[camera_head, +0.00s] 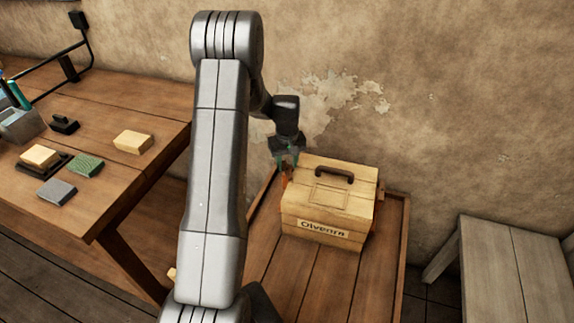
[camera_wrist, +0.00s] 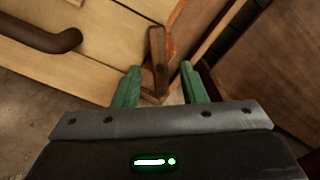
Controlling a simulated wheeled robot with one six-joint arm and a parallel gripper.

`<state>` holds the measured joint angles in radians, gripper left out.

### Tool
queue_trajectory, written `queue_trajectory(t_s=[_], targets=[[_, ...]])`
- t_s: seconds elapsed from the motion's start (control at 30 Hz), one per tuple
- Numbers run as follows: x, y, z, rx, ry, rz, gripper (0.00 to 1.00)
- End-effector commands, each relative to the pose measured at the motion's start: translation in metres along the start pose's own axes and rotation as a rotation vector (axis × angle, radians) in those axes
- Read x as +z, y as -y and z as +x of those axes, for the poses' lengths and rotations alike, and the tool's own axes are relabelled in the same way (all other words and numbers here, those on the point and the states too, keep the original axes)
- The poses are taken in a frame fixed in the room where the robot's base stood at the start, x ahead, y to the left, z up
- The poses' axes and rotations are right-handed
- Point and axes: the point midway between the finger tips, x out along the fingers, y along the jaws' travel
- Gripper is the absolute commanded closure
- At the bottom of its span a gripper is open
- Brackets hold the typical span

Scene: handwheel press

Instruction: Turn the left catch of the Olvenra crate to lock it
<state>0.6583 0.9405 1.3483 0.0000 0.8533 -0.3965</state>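The pale wooden Olvenra crate (camera_head: 357,226) stands upright on a low brown table, lid down, its dark handle (camera_head: 335,172) on top. Its name label faces the front. The handle and lid planks also show in the wrist view (camera_wrist: 100,75). The left catch (camera_wrist: 158,50) is a brown wooden bar with a dark pivot, at the crate's left edge over an orange-red patch. My gripper (camera_head: 287,157) is at the crate's left side. In the wrist view its green fingers (camera_wrist: 160,84) are apart, one either side of the catch's near end, with gaps showing; contact is not visible.
The low table (camera_head: 285,272) has bare planks in front of the crate and a raised rim. A workbench (camera_head: 120,185) at left holds several blocks and a grey bin (camera_head: 20,127). A grey bench (camera_head: 510,260) stands at right. The plaster wall is close behind.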

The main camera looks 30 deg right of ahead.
Motion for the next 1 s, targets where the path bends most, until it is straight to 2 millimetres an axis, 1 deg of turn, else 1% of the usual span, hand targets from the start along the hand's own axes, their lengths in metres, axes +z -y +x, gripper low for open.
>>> queue_trajectory(t_s=[0.03, 0.2, 0.47, 0.6, 0.67, 1.0], targets=[[0.0002, 0.0001, 0.0056, 0.000, 0.001, 0.000, 0.62], [0.0002, 0.0001, 0.0141, 0.000, 0.000, 0.000, 0.62], [0.0001, 0.0001, 0.0148, 0.000, 0.000, 0.000, 0.62], [0.0001, 0.0001, 0.0147, 0.000, 0.000, 0.000, 0.89], [0.0001, 0.0001, 0.0147, 0.000, 0.000, 0.000, 1.00], [-0.0001, 0.0000, 0.0150, 0.000, -0.001, -0.032, 1.00]])
